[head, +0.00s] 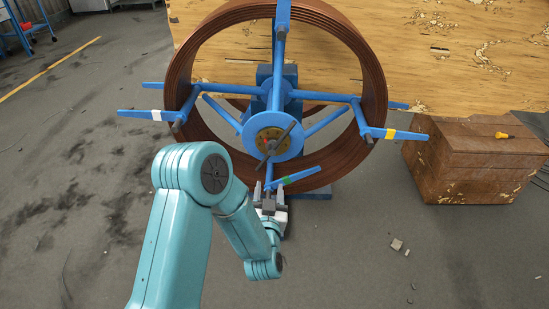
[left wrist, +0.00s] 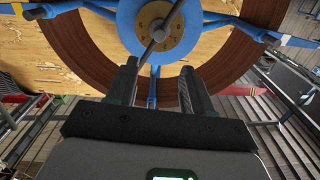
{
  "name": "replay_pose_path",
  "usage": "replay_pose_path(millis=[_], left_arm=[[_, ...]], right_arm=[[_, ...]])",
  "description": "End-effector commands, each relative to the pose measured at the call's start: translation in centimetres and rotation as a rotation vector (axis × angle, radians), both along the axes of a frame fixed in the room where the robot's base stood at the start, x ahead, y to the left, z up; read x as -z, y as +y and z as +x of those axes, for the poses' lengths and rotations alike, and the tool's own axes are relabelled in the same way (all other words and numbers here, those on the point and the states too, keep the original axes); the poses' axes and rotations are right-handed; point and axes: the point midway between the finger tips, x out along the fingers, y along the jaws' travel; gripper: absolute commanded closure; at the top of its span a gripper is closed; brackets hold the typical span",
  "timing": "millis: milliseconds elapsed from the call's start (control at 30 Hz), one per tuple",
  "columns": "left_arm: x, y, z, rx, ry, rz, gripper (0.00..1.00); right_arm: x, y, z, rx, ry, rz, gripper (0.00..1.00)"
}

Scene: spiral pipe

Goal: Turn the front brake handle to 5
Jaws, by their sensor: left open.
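The front brake handle (head: 281,138) is a thin dark bar set slantwise across the yellow numbered dial at the hub of the blue spool frame (head: 321,89). It also shows in the left wrist view (left wrist: 163,22), at the top, crossing the dial. My left gripper (head: 270,190) is open and empty, below the hub near the blue arm with a green band. In the left wrist view its two fingers (left wrist: 158,75) point up toward the dial, apart from the handle. My right gripper is not in view.
A coil of brown pipe (head: 376,75) rings the frame. Blue arms with white, yellow and green bands stick out around it. A wooden crate (head: 470,185) with a small yellow tool (head: 503,135) stands at the right. A wooden panel is behind. The floor at the left is mostly clear.

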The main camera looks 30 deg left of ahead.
Motion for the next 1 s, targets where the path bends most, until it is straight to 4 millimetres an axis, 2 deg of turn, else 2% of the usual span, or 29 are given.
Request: replay_pose_path(millis=[167, 600, 800, 1000], left_arm=[[-0.1, 1.6, 2.5, -0.002, -0.004, 0.001, 0.49], [0.0, 6.6, 11.5, 0.004, -0.004, 0.002, 0.49], [0.0, 7.9, 13.5, 0.004, -0.001, 0.001, 0.49], [-0.1, 8.2, 14.0, 0.005, 0.0, 0.0, 0.49]], right_arm=[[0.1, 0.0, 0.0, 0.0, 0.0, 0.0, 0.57], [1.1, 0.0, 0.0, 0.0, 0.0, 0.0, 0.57], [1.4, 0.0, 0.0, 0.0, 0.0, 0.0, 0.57], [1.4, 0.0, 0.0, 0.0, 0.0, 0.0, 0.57]])
